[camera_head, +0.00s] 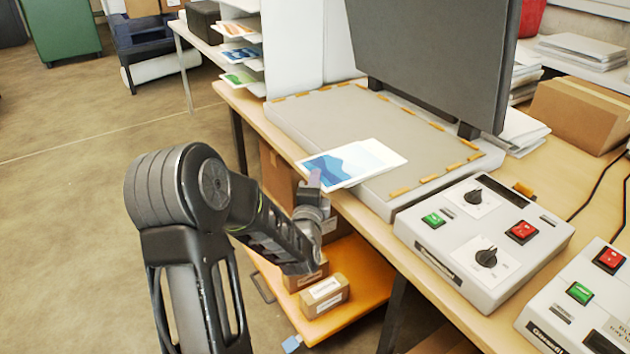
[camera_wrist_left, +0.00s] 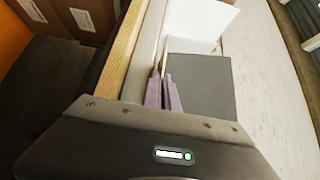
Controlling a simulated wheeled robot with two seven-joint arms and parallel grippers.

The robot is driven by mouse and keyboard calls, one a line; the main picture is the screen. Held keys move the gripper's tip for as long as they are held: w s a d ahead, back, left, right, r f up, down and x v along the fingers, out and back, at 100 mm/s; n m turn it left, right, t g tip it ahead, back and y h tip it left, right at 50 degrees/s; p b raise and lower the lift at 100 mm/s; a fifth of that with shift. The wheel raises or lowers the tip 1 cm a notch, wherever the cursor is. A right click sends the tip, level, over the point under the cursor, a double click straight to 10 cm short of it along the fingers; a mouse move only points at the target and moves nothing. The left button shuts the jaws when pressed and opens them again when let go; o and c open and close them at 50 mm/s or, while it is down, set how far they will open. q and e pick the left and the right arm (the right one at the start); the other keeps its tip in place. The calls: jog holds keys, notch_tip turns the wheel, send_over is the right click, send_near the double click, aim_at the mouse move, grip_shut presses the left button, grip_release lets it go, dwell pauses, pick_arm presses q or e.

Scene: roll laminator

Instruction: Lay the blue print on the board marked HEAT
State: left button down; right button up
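The blue print (camera_head: 338,166) is a white-edged card with a blue wave picture, over the near left edge of a heated-press-like grey bed (camera_head: 350,118). A plain white sheet (camera_head: 382,153) shows beside it, partly overlapping. My left gripper (camera_head: 315,181) is at the print's near left edge. In the left wrist view its two purple fingers (camera_wrist_left: 164,92) are close together on a thin edge, with a white sheet (camera_wrist_left: 200,24) and a grey square (camera_wrist_left: 200,86) beyond. I cannot read any HEAT marking. My right gripper is out of view.
A dark raised lid (camera_head: 435,55) stands at the back of the bed. A control box (camera_head: 484,238) with dials and buttons is to the right, with another box (camera_head: 585,300) beyond. A rack (camera_head: 240,50) holds other prints at the back left. Orange tabs line the bed.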

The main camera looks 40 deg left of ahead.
pick_arm(q)
jog(key=shift+f+b, duration=0.1)
jog(key=shift+b, duration=0.2)
jog(key=c, duration=1.6)
grip_release()
jog(key=shift+s, duration=0.1)
jog(key=shift+s+d+f, duration=0.1)
jog(key=shift+s+d, duration=0.15)
jog(key=v, duration=0.7)
jog(key=shift+p, duration=0.4)
